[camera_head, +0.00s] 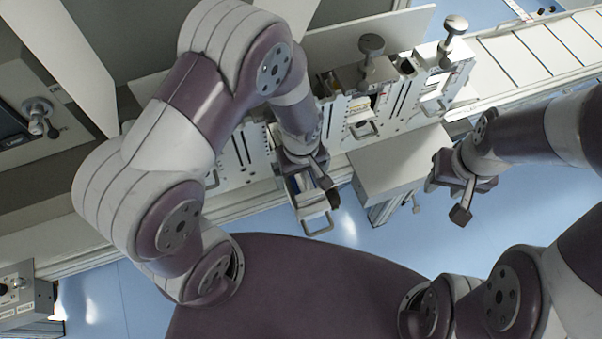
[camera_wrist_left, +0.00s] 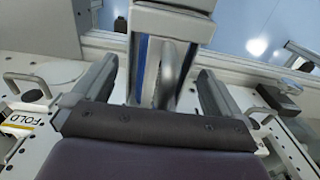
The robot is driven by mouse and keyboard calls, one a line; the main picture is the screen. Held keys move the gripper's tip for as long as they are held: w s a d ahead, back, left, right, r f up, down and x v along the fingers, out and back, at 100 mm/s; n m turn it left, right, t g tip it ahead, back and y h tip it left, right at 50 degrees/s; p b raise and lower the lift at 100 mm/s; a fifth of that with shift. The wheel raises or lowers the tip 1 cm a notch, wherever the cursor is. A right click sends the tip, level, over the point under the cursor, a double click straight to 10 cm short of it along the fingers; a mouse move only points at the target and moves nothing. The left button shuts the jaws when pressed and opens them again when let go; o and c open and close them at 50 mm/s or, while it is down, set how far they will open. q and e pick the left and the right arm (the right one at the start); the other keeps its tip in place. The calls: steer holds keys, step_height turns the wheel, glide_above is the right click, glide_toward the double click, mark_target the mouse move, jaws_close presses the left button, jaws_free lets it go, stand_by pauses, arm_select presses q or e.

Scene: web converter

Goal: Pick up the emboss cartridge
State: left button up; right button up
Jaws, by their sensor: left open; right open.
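A metal-framed cartridge with a pull handle (camera_head: 317,221) juts out from the front of the machine; I cannot read a label on it, so I cannot tell whether it is the emboss cartridge. My left gripper (camera_head: 307,168) is over its inner end. In the left wrist view, my left gripper (camera_wrist_left: 157,72) has its two fingers apart, one on each side of the pale, blue-edged cartridge frame (camera_wrist_left: 163,22); contact is not clear. My right gripper (camera_head: 461,188) is open and empty, out in front of the machine at the right.
A slotted metal panel (camera_head: 425,95) with handles and knobs runs behind the grippers. A grey box (camera_head: 400,168) stands between them. A white slatted conveyor (camera_head: 535,50) is at the upper right. A FOLD label (camera_wrist_left: 22,122) is left of the left gripper. Blue floor in front is clear.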

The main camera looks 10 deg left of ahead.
arm_select(q)
steer(key=c, duration=1.2)
steer(key=shift+c, duration=1)
steer(key=shift+w+r, duration=0.1)
